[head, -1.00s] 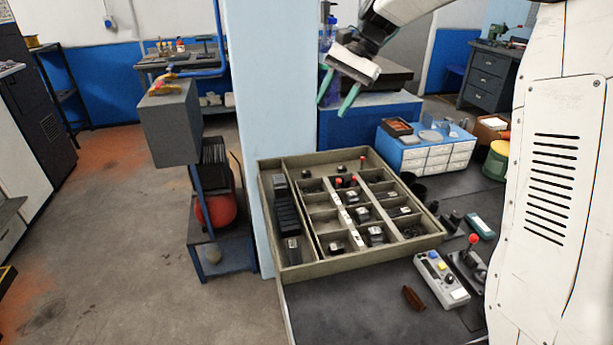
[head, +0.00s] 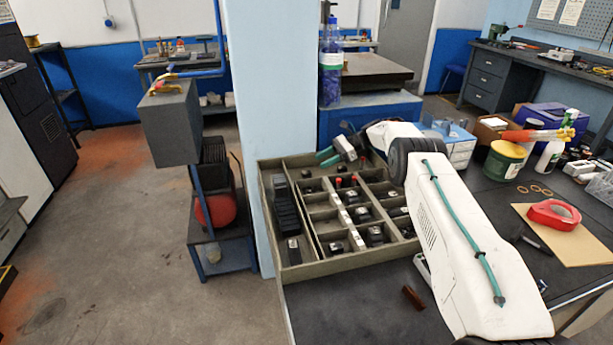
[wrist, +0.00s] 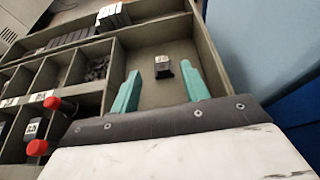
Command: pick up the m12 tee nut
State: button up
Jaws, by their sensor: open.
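In the wrist view a small dark block with a pale labelled top (wrist: 162,67) lies alone on the floor of a wide compartment. It looks like the m12 tee nut, but I cannot read the label. My gripper (wrist: 160,72) is open, its two teal fingers on either side of the block in the picture, apart from it and seemingly above it. Nothing is between the fingers. In the head view my gripper (head: 324,157) hangs over the back part of the divided tray (head: 345,265); I cannot tell there which dark piece is the block.
Tray dividers and the outer wall (wrist: 210,50) surround the compartment. Red-topped parts (wrist: 37,147) stand in cells at left in the wrist view. A blue pillar (head: 245,100) rises beside the tray, and a bottle (head: 331,60) stands behind it.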

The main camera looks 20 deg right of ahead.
aim_at(304, 172)
jog(key=shift+f, duration=0.45)
jog(key=shift+a+f, duration=0.2)
jog(key=shift+a, duration=0.1)
jog(key=x, duration=0.7)
jog(key=shift+f, duration=0.1)
grip_shut()
